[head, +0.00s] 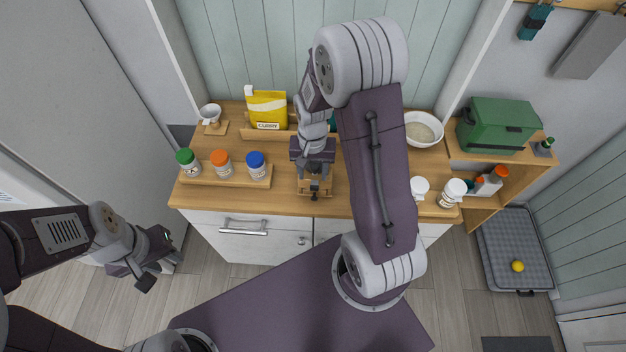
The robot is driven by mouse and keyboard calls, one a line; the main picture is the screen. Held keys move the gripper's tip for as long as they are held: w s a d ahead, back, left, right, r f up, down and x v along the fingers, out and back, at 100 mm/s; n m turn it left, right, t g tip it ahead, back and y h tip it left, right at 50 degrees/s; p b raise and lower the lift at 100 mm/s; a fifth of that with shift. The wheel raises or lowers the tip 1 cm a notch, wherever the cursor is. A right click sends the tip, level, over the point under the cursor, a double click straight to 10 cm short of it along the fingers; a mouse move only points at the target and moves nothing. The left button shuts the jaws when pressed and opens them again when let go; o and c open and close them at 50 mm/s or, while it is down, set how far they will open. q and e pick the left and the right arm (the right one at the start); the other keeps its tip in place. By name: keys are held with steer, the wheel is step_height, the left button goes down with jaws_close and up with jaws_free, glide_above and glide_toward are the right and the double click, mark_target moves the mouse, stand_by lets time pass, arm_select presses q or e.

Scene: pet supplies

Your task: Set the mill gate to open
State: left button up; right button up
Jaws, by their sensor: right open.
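A small wooden stand with a dark fitting on its front, which looks like the mill (325,187), sits at the front edge of the wooden counter. My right gripper (315,172) is open and points down right over it, covering its upper part. The gate and its setting are hidden or too small to tell. I cannot tell whether the fingers touch the mill. My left gripper (161,274) hangs over the floor left of the counter, its fingers apart and empty.
On the counter (240,201), a rack holds green-, orange- and blue-lidded jars (222,163) left of the mill. A yellow curry bag (267,108) stands behind. A bowl (423,129) and white-topped containers (452,193) are right of my arm. A green box (497,124) sits further right.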

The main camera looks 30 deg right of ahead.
mark_target(314, 186)
steer(key=f, duration=0.4)
steer(key=d+f+p, duration=0.1)
steer(key=f, duration=0.1)
steer(key=shift+f, duration=0.2)
steer(key=shift+a+f, duration=0.25)
steer(key=shift+f, duration=0.1)
jaws_close()
stand_by(0.8)
